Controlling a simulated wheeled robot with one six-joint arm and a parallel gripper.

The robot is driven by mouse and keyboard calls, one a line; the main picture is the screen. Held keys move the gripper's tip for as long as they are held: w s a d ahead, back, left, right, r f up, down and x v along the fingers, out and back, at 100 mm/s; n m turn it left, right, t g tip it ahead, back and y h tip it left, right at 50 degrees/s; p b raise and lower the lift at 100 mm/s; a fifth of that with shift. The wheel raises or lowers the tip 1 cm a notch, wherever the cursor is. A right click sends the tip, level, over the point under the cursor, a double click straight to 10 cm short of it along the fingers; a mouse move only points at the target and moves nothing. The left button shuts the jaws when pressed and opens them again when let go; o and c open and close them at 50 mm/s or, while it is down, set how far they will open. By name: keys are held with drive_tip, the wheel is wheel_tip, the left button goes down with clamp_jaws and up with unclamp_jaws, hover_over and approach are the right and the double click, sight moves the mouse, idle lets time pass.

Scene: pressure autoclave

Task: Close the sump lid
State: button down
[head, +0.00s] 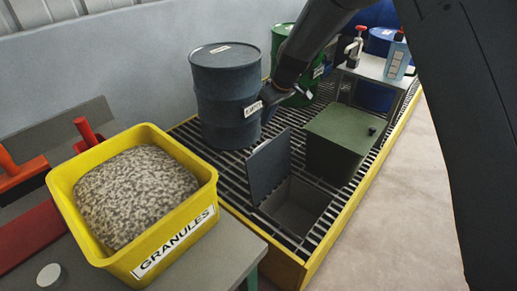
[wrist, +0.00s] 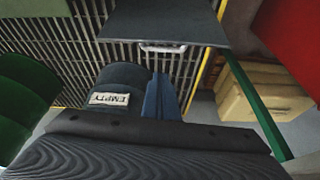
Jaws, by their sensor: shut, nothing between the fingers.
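The sump lid (head: 269,165) is a dark grey-blue plate standing up, tilted open, at the left edge of the square sump opening (head: 297,205) in the grating. In the wrist view the lid (wrist: 165,20) is at the top, with a pale bar handle (wrist: 162,47) on its near edge. My gripper (head: 267,118) is above and behind the lid, close to the blue drum. In the wrist view my gripper (wrist: 160,92) is shut and empty, with a gap between its tips and the handle.
A blue drum (head: 222,95) with an "EMPTY" label stands beside my gripper. A green box (head: 335,135) is right of the sump. A yellow granules bin (head: 190,235) sits on the near bench. A small stand (head: 375,70) with bottles is behind.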

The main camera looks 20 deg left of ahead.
drive_tip(key=w+a+f+n, duration=0.1)
drive_tip(key=a+f, duration=0.3)
drive_tip(key=f, duration=0.2)
drive_tip(key=w+a+f, duration=0.1)
drive_tip(key=a+f, duration=0.3)
drive_tip(key=f, duration=0.2)
drive_tip(key=d, duration=0.2)
drive_tip(key=s+d, duration=0.1)
drive_tip(key=d, duration=0.1)
drive_tip(key=shift+s+d, duration=0.15)
drive_tip(key=shift+s, duration=0.05)
drive_tip(key=shift+s+r, duration=0.1)
